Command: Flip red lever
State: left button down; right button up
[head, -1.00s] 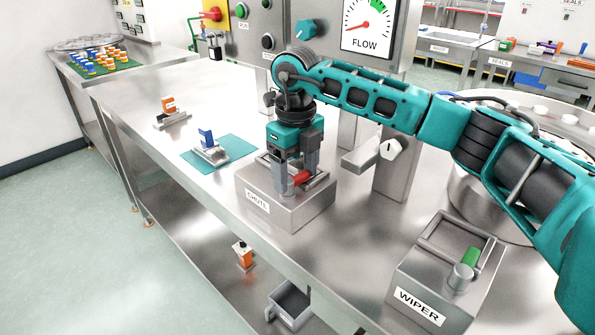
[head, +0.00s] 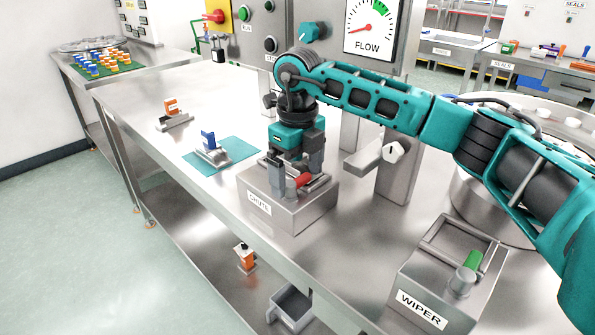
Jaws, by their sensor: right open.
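The red lever (head: 304,180) is a short red grip on a metal lever at the top of the steel box labelled CHUTE (head: 311,212). My right gripper (head: 296,179) points straight down over this box, with its jaws open. Its fingers are low around the red grip and hide part of the lever. I cannot tell whether they touch it. My left gripper is not in the head view.
A blue part on a teal mat (head: 236,151) is left of the CHUTE box. Behind are a FLOW gauge (head: 369,27) and a red switch (head: 215,16) on yellow.

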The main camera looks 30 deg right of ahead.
aim_at(298, 179)
notch_tip(298, 179, up, 13)
dwell(0.3)
jog(key=shift+f, duration=0.2)
dwell(0.3)
